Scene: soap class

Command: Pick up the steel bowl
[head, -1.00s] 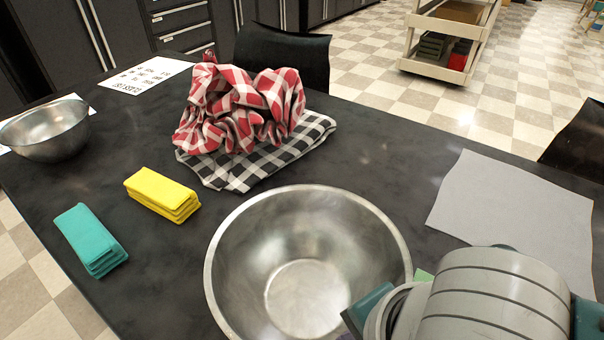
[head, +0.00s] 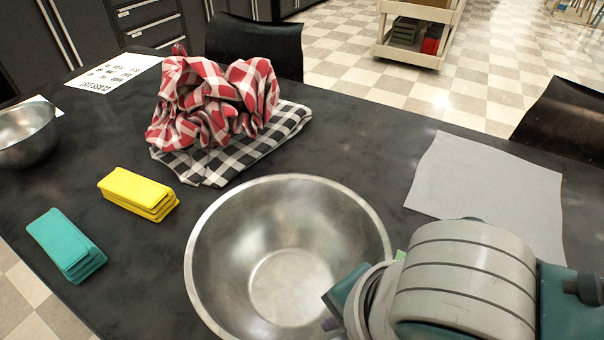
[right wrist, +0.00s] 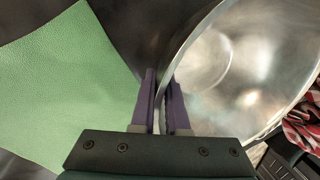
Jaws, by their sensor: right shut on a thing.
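A large steel bowl (head: 225,250) stands upright near the front middle of the dark table in the head view. My right gripper (right wrist: 162,90) is shut on its rim, with one purple finger on each side of the wall. The bowl (right wrist: 235,75) fills the right of the right wrist view. In the head view my right arm hides the bowl's lower right edge and most of the gripper. I cannot tell whether the bowl is clear of the table. A second, smaller-looking steel bowl (head: 28,140) sits at the far left. My left gripper is not in view.
A red checked cloth (head: 215,105) lies bunched on a black checked cloth (head: 275,135) behind the bowl. Yellow (head: 138,192) and teal (head: 65,243) stacks lie left. A grey sheet (head: 485,190) lies right, and a green sheet (right wrist: 65,90) beside the gripper.

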